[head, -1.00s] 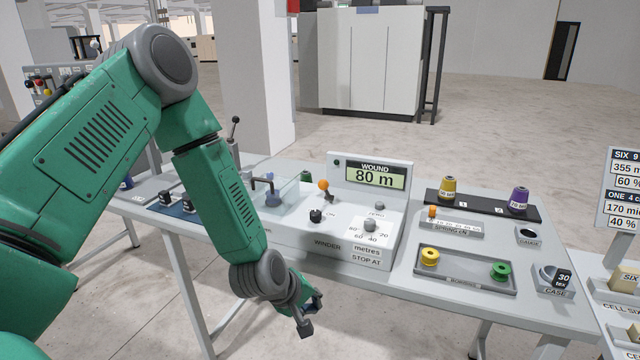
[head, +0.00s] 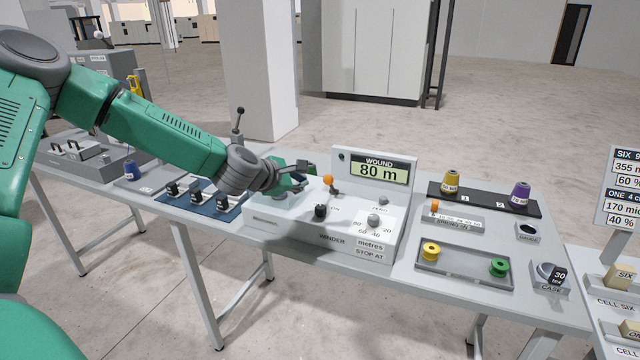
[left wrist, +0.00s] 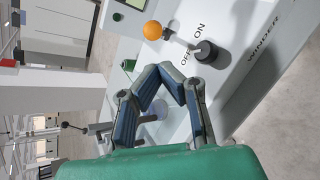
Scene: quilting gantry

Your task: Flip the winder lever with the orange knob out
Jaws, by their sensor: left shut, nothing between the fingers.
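The winder (head: 325,235) is a pale box on the table with a display reading 80 m. Its lever has an orange knob (head: 328,180) on a short stem, standing at the foot of the display. The orange knob (left wrist: 153,31) also shows near the top of the left wrist view. My left gripper (head: 303,173) is over the left part of the winder, just left of the orange knob and apart from it. In the left wrist view its fingers (left wrist: 162,70) meet at the tips, shut and empty. My right gripper is not in view.
A black knob (head: 320,211) marked ON and OFF stands in front of the lever, and a grey dial (head: 373,220) sits to the right. Left of the winder is a blue mat (head: 222,212) with dark clips. Spools and a tray (head: 463,275) lie right.

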